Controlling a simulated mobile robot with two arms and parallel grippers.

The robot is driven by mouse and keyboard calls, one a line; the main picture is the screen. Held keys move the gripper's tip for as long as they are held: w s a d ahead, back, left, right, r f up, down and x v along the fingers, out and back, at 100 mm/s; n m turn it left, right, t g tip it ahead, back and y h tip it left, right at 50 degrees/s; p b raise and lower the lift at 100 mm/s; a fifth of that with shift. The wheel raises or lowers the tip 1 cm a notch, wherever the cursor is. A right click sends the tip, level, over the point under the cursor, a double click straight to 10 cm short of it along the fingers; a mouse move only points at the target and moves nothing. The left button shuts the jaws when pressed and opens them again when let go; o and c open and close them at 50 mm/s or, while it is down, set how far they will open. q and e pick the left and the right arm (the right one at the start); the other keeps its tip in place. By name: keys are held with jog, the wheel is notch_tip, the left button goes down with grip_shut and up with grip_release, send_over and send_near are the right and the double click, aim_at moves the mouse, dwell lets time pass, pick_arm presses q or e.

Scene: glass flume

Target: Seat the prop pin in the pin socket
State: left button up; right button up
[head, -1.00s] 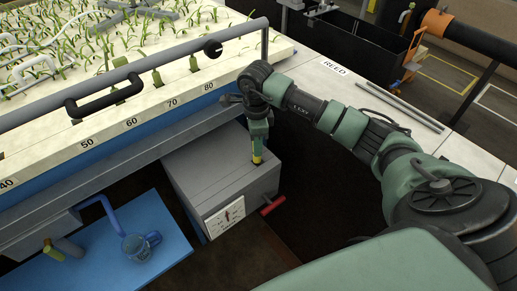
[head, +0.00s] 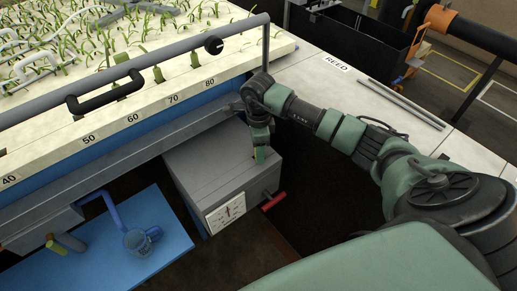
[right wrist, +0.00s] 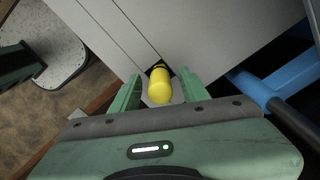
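The yellow prop pin (right wrist: 160,86) stands between the fingers of my right gripper (right wrist: 157,92) in the right wrist view. Gaps show on both sides of it, so the fingers are apart from it. Its far end meets a dark spot, the pin socket (right wrist: 154,66), in the top of the grey box. How deep it sits cannot be told. In the head view my right gripper (head: 260,154) points down at the grey box (head: 205,170), and its fingers hide most of the pin and socket. My left gripper is not in view.
A red handle (head: 274,201) sticks out of the box beside a white label plate (head: 226,213). A grey rail (head: 150,62) and plant bed edge (head: 130,122) lie at the left. A blue board (head: 165,262) with a blue mug-like part (head: 137,242) lies lower left.

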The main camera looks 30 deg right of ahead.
jog(key=shift+r, duration=0.5)
notch_tip(320, 180, up, 11)
jog(key=b, duration=0.2)
jog(key=shift+r, duration=0.15)
